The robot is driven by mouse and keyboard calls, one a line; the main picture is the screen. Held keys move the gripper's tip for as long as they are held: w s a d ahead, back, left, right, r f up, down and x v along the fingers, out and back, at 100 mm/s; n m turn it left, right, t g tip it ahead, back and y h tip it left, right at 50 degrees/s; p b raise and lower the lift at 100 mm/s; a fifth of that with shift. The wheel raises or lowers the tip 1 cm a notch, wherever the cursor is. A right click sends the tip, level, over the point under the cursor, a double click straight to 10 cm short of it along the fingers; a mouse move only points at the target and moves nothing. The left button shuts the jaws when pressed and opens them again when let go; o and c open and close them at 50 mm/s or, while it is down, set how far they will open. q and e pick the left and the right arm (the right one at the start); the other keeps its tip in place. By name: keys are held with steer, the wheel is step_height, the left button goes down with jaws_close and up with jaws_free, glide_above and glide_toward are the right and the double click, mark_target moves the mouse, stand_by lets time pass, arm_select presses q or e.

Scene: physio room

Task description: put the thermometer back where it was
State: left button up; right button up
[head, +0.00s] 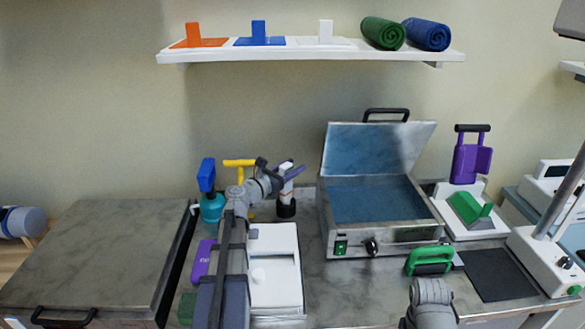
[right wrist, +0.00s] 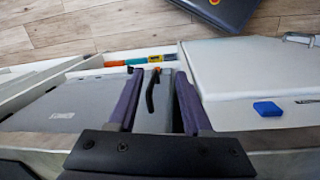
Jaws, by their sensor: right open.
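A slim white upright object (head: 287,188) with a black base (head: 286,208) stands on the counter behind the white tray; it may be the thermometer in its holder, but I cannot tell for sure. My left gripper (head: 291,172) is at its upper part, with a purple finger beside it. The gripper partly hides the object, and I cannot tell whether the fingers close on it. My right gripper (right wrist: 160,95) is open, with its purple fingers apart over a grey strip with a black handle (right wrist: 152,90); no held object shows between them.
A teal spray bottle (head: 211,205) and a yellow-handled item (head: 240,163) stand close to my left arm. An open metal case (head: 378,243) is to the right, with a green-handled item (head: 430,259) at its front. The grey cabinet top (head: 95,245) at left is clear.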

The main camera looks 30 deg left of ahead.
arm_select(q)
steer(key=shift+o, duration=0.3)
steer(key=shift+s+r, duration=0.2)
steer(key=shift+s, duration=0.1)
steer(key=v, duration=1.1)
steer(key=shift+s+a, duration=0.2)
